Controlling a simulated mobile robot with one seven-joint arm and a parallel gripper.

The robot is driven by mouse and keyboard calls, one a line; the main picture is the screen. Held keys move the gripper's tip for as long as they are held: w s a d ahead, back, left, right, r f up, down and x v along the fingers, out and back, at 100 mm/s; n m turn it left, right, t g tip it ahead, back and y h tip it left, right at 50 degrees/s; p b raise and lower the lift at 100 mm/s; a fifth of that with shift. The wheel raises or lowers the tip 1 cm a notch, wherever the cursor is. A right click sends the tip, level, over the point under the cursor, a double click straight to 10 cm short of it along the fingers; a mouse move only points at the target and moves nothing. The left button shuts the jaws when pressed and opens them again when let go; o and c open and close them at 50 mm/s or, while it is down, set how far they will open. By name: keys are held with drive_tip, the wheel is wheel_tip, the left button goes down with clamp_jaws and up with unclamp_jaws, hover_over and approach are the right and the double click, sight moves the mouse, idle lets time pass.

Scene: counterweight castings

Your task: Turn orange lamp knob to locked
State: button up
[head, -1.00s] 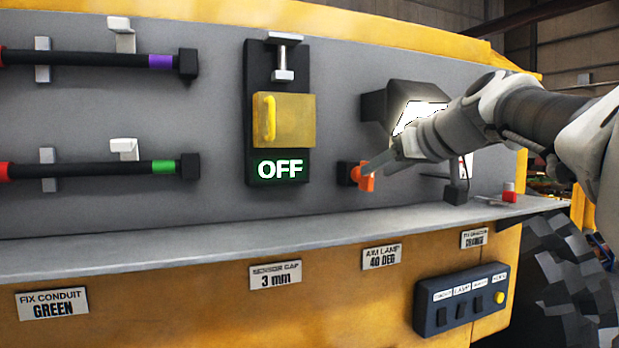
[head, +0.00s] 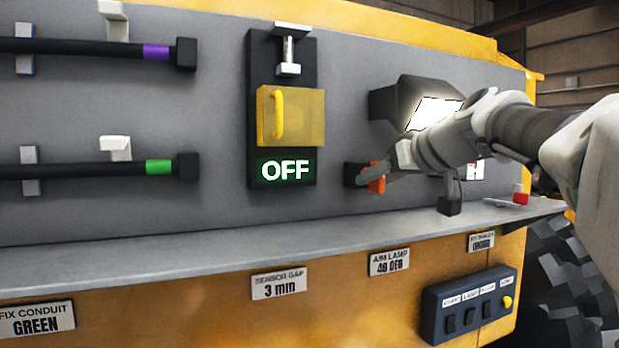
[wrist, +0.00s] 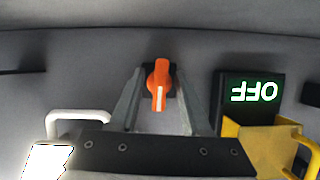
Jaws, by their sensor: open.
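The orange lamp knob (head: 375,178) sits on a dark base on the grey panel, below the lit lamp (head: 434,112). In the wrist view the orange knob (wrist: 159,86) shows a white line pointing down the picture. My gripper (head: 366,178) is at the knob, and in the wrist view its two fingers (wrist: 157,92) stand apart on either side of it. There is a gap between each finger and the knob, so the jaws are open and empty. In the head view a finger hides part of the knob.
A yellow-covered switch box (head: 297,118) with a green OFF display (head: 285,169) is left of the knob. A grey ledge (head: 230,254) runs below the panel. Conduits with purple and green bands lie at left. A small red-topped part (head: 520,194) is on the ledge at right.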

clamp_jaws()
idle(0.4)
drive_tip(key=shift+f+m+g+y+b, duration=0.1)
drive_tip(key=shift+m+g+y+b, duration=0.2)
drive_tip(key=shift+m+y+b, duration=0.7)
drive_tip(key=m+y+b, duration=0.1)
drive_tip(key=m+y, duration=0.1)
drive_tip(key=m, duration=0.2)
drive_tip(key=m+y+b, duration=0.1)
drive_tip(key=m+y, duration=0.1)
drive_tip(key=m, duration=0.1)
drive_tip(key=shift+m, duration=0.4)
drive_tip(key=shift+m+t+y+b, duration=0.5)
drive_tip(key=shift+m+t+b, duration=0.25)
drive_tip(key=shift+m, duration=0.75)
